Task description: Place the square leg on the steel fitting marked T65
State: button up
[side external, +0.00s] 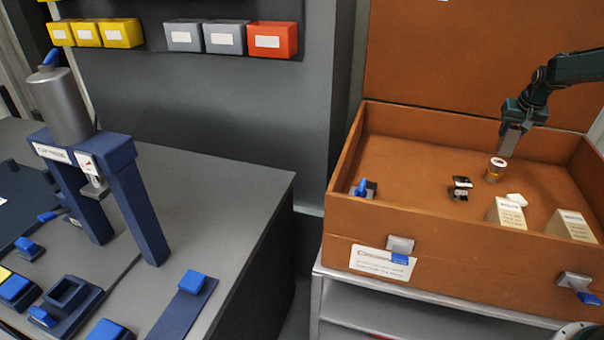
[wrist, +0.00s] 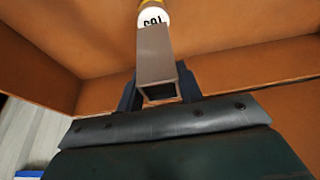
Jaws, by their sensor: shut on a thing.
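My gripper (side external: 513,120) is shut on the square leg (side external: 509,140), a grey square tube, and holds it above the crate floor at the right. In the wrist view the leg (wrist: 155,55) sits between the two dark fingers (wrist: 158,88), its hollow near end showing. The leg's far end overlaps a round item with a white marked face (wrist: 152,17); the marking is hard to read. In the side view a short round item with an orange band and pale top (side external: 495,169) stands just below the leg, apparently apart from it. I cannot tell which item is the T65 fitting.
The open brown crate (side external: 440,217) has a raised lid behind. Small black-and-silver parts (side external: 459,190), a blue-topped clamp (side external: 363,188), a white block (side external: 516,199) and two labelled pale blocks (side external: 508,213) (side external: 571,226) stand inside. A blue press (side external: 140,205) stands on the left bench.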

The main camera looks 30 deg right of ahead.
jog(key=shift+f, duration=1.55)
jog(key=shift+f, duration=0.2)
jog(key=o, duration=1.1)
jog(key=shift+c, duration=0.2)
jog(key=shift+r, duration=0.15)
jog(key=v, duration=1.2)
